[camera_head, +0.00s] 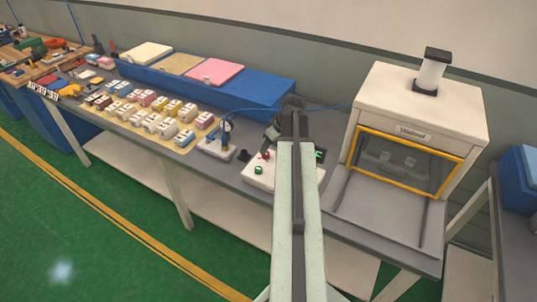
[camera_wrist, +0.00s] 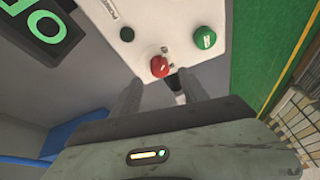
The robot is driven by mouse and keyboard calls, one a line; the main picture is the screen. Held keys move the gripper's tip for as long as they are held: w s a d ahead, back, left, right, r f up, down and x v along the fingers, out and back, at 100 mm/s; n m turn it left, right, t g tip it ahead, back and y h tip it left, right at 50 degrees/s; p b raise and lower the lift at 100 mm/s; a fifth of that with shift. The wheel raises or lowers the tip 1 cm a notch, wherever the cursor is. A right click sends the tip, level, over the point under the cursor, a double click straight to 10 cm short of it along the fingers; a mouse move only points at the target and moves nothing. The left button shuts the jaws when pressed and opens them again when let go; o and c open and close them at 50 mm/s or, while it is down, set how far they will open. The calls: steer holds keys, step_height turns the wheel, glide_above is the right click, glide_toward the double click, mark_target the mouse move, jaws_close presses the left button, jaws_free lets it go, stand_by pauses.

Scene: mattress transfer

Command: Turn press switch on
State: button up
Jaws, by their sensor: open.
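A white control box (camera_head: 260,181) stands on the grey table, partly hidden behind my arm in the head view. It carries a green button (camera_head: 258,170) and a red knob (camera_head: 265,155). In the wrist view, its white panel (camera_wrist: 180,15) shows the red knob (camera_wrist: 159,66), the green button (camera_wrist: 205,38) and a small dark button (camera_wrist: 127,34) beside a "POWER" label. My gripper (camera_wrist: 162,84) is open and empty, its two grey fingers pointing toward the panel. The red knob appears between the fingertips; contact cannot be told. Which control is the press switch is unclear.
A white press machine (camera_head: 420,100) with a yellow-framed window stands right of the box. Several small blocks, a blue box (camera_head: 265,92) and a small device (camera_head: 216,147) are to the left.

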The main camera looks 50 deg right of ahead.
mark_target(267, 153)
steer(key=b+x, duration=0.2)
steer(key=x, duration=0.2)
steer(key=shift+f+b, duration=0.1)
steer(key=shift+b, duration=0.2)
